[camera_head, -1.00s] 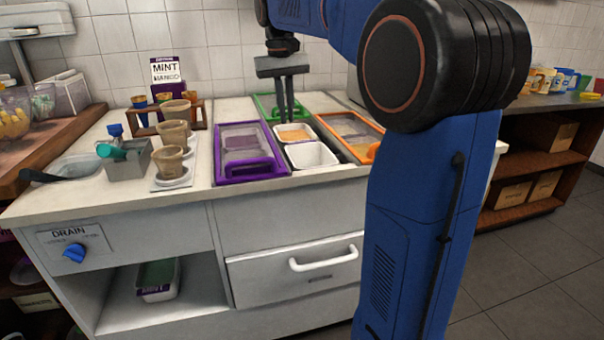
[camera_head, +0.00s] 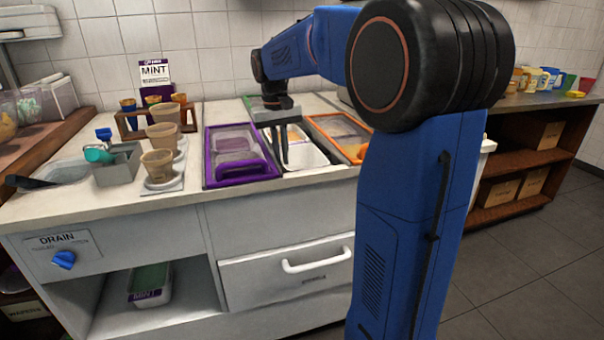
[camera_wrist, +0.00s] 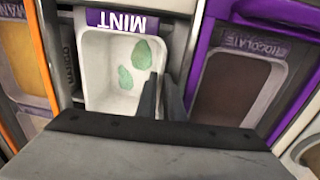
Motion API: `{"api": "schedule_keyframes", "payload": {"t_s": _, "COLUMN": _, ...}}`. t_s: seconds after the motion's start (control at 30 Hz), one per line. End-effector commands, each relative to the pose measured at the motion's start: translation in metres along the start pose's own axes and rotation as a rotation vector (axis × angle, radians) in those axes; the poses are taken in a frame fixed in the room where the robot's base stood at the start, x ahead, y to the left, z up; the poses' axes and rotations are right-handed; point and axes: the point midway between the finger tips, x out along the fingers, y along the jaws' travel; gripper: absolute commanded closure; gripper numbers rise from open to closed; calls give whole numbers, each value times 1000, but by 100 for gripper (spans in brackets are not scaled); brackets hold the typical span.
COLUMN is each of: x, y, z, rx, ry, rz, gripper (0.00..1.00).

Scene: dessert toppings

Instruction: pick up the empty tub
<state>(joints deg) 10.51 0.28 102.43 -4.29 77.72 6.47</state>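The mint tub (camera_wrist: 98,100) is white and nearly empty, with only a few green smears inside. Its purple MINT label (camera_wrist: 122,22) reads upside down in the wrist view. In the head view the tub (camera_head: 310,157) sits in the counter well, partly behind my fingers. My gripper (camera_head: 281,158) points down at the tub's left side. In the wrist view my gripper's fingers (camera_wrist: 160,92) are slightly apart, at the tub's right wall, one on each side as far as I can see. Whether they touch the wall is unclear.
A purple-framed chocolate tub (camera_head: 212,172) stands close on the left. An orange-framed tub (camera_head: 315,123) is on the right. Paper cups (camera_head: 157,164) and a grey holder (camera_head: 118,168) stand further left. Another mint tub (camera_head: 150,284) is on the shelf below.

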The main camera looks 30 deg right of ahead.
Motion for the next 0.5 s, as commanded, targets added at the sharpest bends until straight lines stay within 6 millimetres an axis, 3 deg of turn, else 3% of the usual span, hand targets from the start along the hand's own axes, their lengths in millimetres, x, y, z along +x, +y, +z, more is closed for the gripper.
{"api": "schedule_keyframes", "payload": {"t_s": 0.3, "x": 40, "y": 2, "z": -4, "rx": 0, "ry": -2, "rz": 0, "gripper": 92}}
{"api": "schedule_keyframes", "payload": {"t_s": 0.5, "x": 46, "y": 1, "z": -4, "rx": 0, "ry": 0, "rz": 0, "gripper": 92}}
